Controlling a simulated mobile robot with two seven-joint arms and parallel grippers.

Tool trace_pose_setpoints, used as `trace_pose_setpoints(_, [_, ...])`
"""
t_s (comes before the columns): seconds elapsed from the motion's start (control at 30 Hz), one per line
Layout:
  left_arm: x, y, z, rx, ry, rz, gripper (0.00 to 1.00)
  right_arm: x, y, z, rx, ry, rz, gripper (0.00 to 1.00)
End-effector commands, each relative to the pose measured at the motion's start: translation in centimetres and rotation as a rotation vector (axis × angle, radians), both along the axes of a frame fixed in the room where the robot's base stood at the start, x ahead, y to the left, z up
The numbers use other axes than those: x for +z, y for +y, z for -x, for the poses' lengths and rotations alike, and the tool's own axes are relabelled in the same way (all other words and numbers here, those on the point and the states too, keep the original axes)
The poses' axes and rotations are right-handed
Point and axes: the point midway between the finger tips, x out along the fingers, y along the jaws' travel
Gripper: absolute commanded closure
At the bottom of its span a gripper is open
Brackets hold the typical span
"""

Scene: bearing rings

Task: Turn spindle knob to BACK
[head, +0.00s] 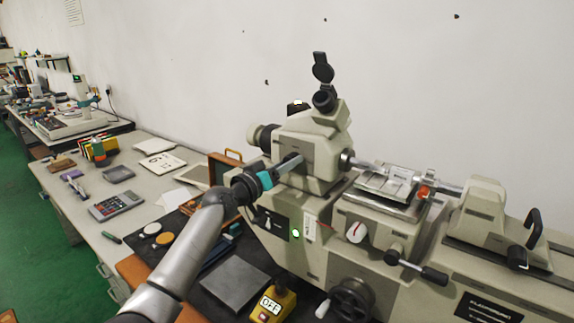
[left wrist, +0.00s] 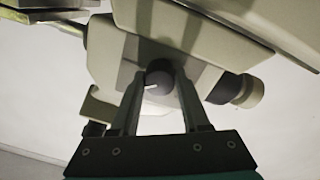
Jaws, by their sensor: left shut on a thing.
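The spindle knob (left wrist: 158,79) is a small dark round knob with a white mark, on the underside of the beige machine head in the left wrist view. My left gripper (left wrist: 159,84) has one finger on each side of it and is shut on it. In the head view my left gripper (head: 297,160) reaches the left face of the machine head (head: 312,150), and the knob is hidden there. Which marking the knob points to cannot be read. My right gripper is not in view.
The long beige machine (head: 400,275) fills the right side, with a red-marked dial (head: 356,232), a lever (head: 415,265) and a crank (head: 350,300). A yellow OFF box (head: 271,306) stands in front. The bench (head: 140,195) at left holds a calculator (head: 117,206) and books.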

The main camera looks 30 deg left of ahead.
Motion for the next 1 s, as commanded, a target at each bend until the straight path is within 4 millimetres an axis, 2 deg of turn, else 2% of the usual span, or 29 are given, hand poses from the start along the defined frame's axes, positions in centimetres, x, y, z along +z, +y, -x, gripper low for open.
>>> trace_pose_setpoints(0.6, [0.0,-0.1,0.0,0.0,0.047,0.583,1.0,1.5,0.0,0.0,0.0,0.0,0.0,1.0])
trace_pose_setpoints(1.0, [0.0,-0.1,0.0,0.0,0.068,0.852,1.0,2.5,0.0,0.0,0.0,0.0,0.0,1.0])
